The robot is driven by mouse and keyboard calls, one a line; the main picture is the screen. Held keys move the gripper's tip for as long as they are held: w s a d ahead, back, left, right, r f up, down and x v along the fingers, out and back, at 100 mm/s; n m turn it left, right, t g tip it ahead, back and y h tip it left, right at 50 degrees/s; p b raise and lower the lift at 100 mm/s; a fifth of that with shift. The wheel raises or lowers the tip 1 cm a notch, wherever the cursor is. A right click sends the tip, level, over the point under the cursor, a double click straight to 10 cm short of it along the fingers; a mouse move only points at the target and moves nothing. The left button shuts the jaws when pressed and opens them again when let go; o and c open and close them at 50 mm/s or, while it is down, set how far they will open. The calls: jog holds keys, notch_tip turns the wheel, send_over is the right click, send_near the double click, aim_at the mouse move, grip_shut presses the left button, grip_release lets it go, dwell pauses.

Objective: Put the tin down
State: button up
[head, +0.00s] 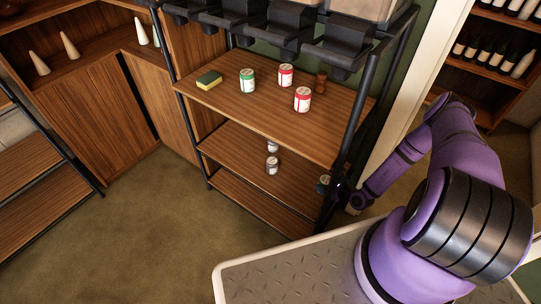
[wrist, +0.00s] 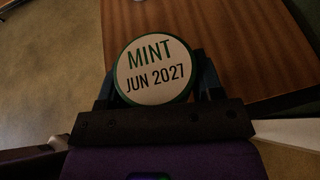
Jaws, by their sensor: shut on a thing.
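My gripper (wrist: 157,84) is shut on a round tin (wrist: 153,70) with a green rim and a pale lid reading "MINT JUN 2027". The lid faces the wrist camera, and the fingers show on both sides of it. In the head view my gripper (head: 334,188) is at the right front post of the shelf unit, partly hidden by that post. Only a small dark green part of the held tin (head: 323,181) shows there, near the right end of the middle shelf (head: 240,147). I cannot tell whether the tin touches a shelf.
Two tins (head: 272,165) (head: 272,146) stand lower down. Black dispensers (head: 340,50) hang above.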

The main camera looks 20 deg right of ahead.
jog(key=shift+a+f, duration=0.35)
jog(key=shift+f, duration=0.4)
jog(key=w+d, duration=0.1)
jog(key=w, duration=0.4)
jog(key=w+d+f, duration=0.1)
jog(key=w, duration=0.4)
jog(key=w+d, duration=0.1)
jog(key=w, duration=0.4)
jog(key=shift+d+f, duration=0.25)
jog(key=shift+f, duration=0.05)
jog(key=shift+w+f, duration=0.25)
jog(key=shift+d+f, duration=0.1)
jog(key=shift+f, duration=1.4)
jog(key=o, duration=1)
jog(key=shift+f, duration=0.15)
jog(key=shift+s+r, duration=0.15)
jog(key=shift+r, duration=0.05)
jog(key=v, duration=1.1)
jog(key=shift+s+d+r, duration=0.1)
jog(key=shift+s+r, duration=0.05)
jog(key=shift+s, duration=0.15)
